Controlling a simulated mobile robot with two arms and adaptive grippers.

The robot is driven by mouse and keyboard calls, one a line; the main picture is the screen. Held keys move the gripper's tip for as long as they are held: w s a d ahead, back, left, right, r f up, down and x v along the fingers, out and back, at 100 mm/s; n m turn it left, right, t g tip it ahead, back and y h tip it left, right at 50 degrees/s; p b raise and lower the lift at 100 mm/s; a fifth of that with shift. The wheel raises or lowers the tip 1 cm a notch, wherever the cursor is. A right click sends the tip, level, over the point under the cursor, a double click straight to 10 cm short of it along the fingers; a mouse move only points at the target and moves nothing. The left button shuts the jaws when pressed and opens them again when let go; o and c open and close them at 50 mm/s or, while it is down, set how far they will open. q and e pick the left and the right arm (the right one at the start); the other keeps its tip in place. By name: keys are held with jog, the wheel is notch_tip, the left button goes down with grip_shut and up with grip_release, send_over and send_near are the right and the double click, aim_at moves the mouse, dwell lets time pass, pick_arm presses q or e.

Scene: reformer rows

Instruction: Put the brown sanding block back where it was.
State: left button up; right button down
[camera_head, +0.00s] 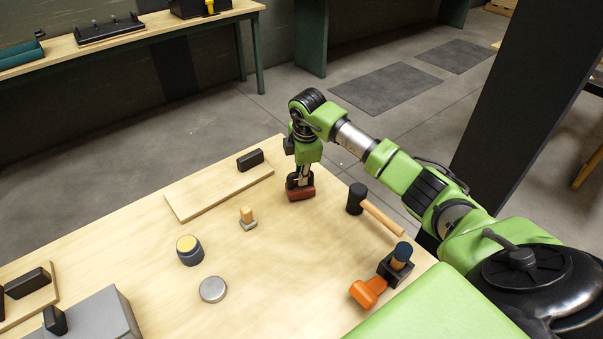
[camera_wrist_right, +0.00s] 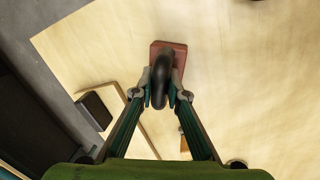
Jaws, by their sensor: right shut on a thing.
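The brown sanding block (camera_head: 301,194) is a reddish-brown base with a black handle, at the far right part of the wooden table. My right gripper (camera_head: 299,179) points down and is shut on its black handle. In the right wrist view, the fingertips (camera_wrist_right: 161,92) close on the handle from both sides, and the brown base (camera_wrist_right: 178,55) shows beyond them. Whether the base touches the table or hangs just above it, I cannot tell. My left gripper is not in view.
A thin board (camera_head: 190,205) with a black block (camera_head: 250,160) lies left of the sanding block. A mallet (camera_head: 380,213) lies to the right. A small wooden-handled piece (camera_head: 247,215), a yellow-topped jar (camera_head: 189,252) and a metal disc (camera_head: 213,290) stand nearer. The table's middle is clear.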

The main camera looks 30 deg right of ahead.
aim_at(304, 191)
jog(key=shift+f, duration=0.25)
jog(key=shift+f, duration=0.2)
jog(key=c, duration=2)
grip_release()
jog(key=r, duration=0.4)
jog(key=s+r, duration=0.1)
jog(key=r, duration=0.3)
jog(key=s+r+b, duration=0.1)
jog(key=r, duration=0.3)
jog(key=shift+s+a+r, duration=0.1)
jog(key=shift+a, duration=0.25)
